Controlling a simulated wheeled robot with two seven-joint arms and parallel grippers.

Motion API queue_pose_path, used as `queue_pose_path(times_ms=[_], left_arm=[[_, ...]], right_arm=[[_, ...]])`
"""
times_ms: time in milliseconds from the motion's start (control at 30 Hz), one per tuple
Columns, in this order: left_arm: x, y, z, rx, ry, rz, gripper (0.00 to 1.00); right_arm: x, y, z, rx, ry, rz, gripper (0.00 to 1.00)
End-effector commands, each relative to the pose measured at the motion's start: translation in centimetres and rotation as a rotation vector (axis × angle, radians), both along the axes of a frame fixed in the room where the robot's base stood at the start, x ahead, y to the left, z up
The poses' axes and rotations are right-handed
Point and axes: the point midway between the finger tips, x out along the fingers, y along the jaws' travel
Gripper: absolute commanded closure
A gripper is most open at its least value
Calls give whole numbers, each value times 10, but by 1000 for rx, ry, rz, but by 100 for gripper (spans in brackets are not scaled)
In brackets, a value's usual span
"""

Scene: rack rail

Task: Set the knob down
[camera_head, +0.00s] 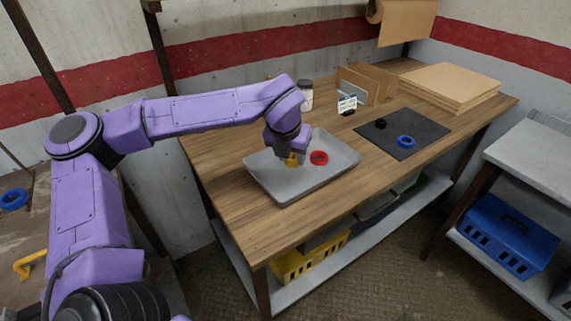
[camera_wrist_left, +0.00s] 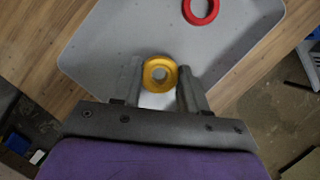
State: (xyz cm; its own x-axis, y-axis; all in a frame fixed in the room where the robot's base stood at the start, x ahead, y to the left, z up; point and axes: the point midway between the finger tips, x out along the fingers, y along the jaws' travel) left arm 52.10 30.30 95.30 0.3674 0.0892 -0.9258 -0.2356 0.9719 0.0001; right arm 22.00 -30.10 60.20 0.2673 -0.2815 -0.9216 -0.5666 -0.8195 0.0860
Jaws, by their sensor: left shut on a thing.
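A yellow knob (camera_wrist_left: 159,74) is held between the two fingers of my left gripper (camera_wrist_left: 160,82) in the left wrist view. In the head view the yellow knob (camera_head: 291,161) shows under my left gripper (camera_head: 285,152), over the grey tray (camera_head: 325,181). I cannot tell whether the knob touches the tray floor. A red ring-shaped piece (camera_head: 319,157) lies in the tray, just right of the gripper; it also shows in the left wrist view (camera_wrist_left: 201,10). My right gripper is not in view.
A dark mat (camera_head: 410,127) with a blue ring (camera_head: 405,142) and a black piece (camera_head: 380,124) lies to the right. Behind stand a jar (camera_head: 305,95), a small card (camera_head: 347,104) and cardboard sheets (camera_head: 448,85). Wooden tabletop (camera_head: 245,222) in front of the tray is clear.

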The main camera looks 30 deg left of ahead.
Motion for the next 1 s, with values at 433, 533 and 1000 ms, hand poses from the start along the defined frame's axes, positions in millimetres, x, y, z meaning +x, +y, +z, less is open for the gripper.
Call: queue_pose_path(times_ms=[433,533,1000], left_arm=[[-4,20,-54,1,-1,-1,88],[-4,20,-53,1,-3,-1,88],[-4,19,-56,0,-2,0,32]], right_arm=[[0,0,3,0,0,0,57],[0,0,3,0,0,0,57],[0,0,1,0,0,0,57]])
